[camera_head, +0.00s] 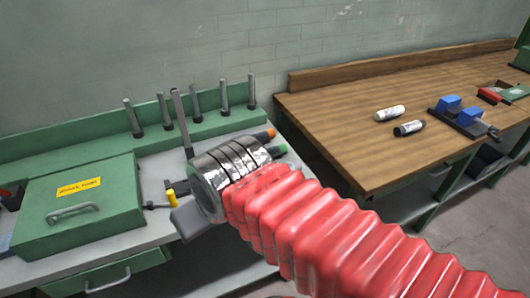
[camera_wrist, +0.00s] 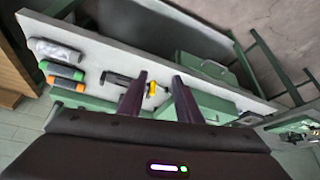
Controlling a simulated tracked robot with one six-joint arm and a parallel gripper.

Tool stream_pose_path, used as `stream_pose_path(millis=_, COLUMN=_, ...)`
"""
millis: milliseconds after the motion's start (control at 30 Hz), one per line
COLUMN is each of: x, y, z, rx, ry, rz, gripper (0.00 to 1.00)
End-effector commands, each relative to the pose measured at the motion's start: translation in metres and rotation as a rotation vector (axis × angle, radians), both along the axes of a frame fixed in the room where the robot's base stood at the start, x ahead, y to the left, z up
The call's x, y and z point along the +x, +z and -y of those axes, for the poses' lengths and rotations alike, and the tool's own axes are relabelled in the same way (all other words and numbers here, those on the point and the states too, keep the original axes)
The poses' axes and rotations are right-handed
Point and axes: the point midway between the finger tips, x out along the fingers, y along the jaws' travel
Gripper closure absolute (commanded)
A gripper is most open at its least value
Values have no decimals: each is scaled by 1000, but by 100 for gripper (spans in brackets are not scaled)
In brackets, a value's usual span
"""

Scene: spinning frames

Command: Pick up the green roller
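The green roller (camera_head: 281,149) shows only as a small green end on the grey bench, beside an orange-ended one (camera_head: 270,132). The rest of it is hidden behind my arm's metal cuff. In the wrist view, the green and orange pieces (camera_wrist: 64,76) lie side by side at the left, partly dark and hard to separate. My gripper (camera_wrist: 160,79) points at the bench with its two fingers apart and nothing visible held between them. The green roller is well left of the fingers in that view.
A yellow-handled tool (camera_head: 169,196) lies on the bench by a closed green toolbox (camera_head: 76,207). Several upright grey pegs (camera_head: 165,110) line the back rail.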

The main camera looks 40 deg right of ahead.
Motion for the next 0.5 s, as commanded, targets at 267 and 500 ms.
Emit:
stream_pose_path(millis=267, x=3, y=2, z=2, rx=-6, ry=8, rz=-2, gripper=57)
stream_pose_path(millis=500, x=29, y=12, z=16, rx=-76, ry=102, rz=-24, gripper=44)
